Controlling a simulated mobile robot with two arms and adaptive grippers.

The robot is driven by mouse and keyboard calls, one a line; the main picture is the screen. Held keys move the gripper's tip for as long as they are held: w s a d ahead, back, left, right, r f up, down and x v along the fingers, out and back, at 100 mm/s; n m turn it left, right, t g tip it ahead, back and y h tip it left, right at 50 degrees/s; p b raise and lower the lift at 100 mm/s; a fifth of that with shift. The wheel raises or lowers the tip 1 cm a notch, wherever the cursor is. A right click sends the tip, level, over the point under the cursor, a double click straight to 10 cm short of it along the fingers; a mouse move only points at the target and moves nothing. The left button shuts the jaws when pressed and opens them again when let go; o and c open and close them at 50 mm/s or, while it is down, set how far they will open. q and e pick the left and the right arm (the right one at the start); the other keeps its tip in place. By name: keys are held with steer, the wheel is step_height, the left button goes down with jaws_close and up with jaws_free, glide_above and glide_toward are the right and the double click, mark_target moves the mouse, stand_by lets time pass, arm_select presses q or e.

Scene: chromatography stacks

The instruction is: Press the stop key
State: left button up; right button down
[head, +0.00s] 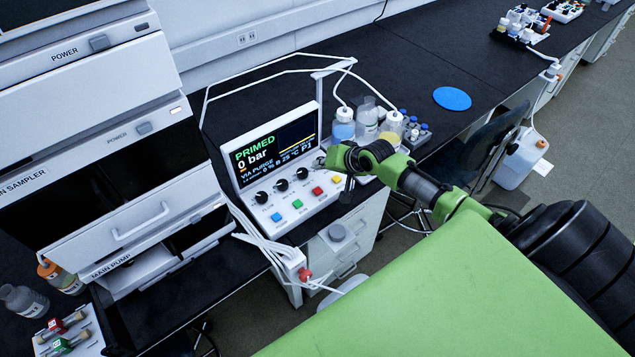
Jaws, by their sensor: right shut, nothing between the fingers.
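A white control panel (303,196) stands on the black bench, its screen (275,150) reading "PRIMED" and "0 bar". Below the screen is a row of black knobs (282,185). In front of them are a blue key (276,217), a green key (297,204), a red key (317,191) and a yellow key (336,179). The key labels are too small to read. My left gripper is out of view.
Solvent bottles (343,127) and a vial rack (416,131) stand just behind my right gripper. White instrument stacks (130,190) rise at the left. White cables (262,240) hang at the panel's left front. A blue disc (452,98) lies on open bench further back.

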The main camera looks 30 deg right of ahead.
steer(key=shift+f, duration=0.15)
steer(key=b, duration=0.8)
glide_above(320, 191)
step_height(320, 191, down, 7)
steer(key=shift+a+f, duration=0.1)
steer(key=shift+f, duration=0.65)
steer(key=shift+f, duration=0.15)
steer(key=shift+f+b, duration=0.3)
steer(key=shift+f+b, duration=0.3)
steer(key=shift+f, duration=0.25)
stand_by(0.8)
steer(key=shift+r, duration=0.15)
steer(key=shift+r+p, duration=0.85)
steer(key=shift+p, duration=0.2)
